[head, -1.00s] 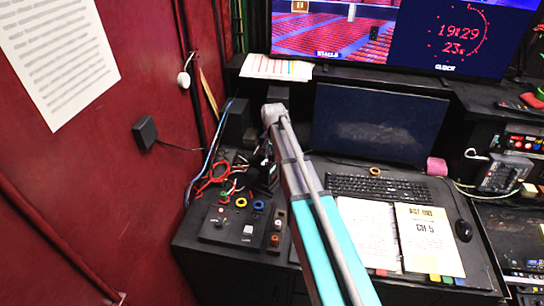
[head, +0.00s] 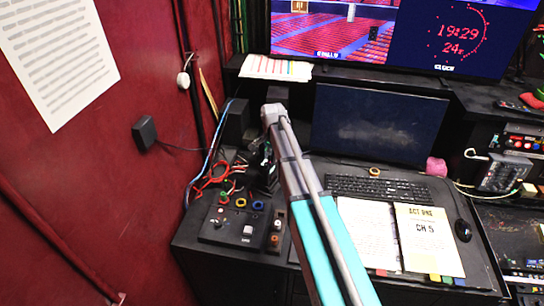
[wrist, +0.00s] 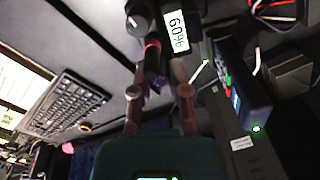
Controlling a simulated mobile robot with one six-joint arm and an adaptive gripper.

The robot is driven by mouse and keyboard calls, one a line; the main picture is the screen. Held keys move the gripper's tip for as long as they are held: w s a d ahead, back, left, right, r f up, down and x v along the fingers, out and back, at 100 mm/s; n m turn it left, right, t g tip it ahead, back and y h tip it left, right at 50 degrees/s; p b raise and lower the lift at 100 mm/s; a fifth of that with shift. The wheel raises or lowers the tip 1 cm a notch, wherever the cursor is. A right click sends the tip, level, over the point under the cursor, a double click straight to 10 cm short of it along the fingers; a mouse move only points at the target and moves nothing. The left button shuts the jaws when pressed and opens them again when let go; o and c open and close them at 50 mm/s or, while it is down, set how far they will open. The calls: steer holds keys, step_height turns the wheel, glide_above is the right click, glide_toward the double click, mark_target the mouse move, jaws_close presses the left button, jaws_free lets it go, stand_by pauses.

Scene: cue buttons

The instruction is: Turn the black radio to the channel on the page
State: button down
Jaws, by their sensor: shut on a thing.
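The page (head: 446,255) lies on the desk at the right in the head view and reads "ACT ONE" and "CH 5". In the wrist view, my gripper (wrist: 160,90) has its two fingers closed around a slim dark part with a red ring (wrist: 152,44); I cannot tell exactly what this part belongs to. In the head view, the gripper area is dark and cluttered.
Red cables (head: 212,178) and a panel of coloured buttons (head: 232,222) lie near my arm. A keyboard (head: 375,189), monitor (head: 378,122) and mouse (head: 463,230) are to the right. The red wall (head: 90,170) bounds the left.

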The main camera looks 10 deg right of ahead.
steer(key=shift+m, duration=1.5)
steer(key=c, duration=0.6)
jaws_free()
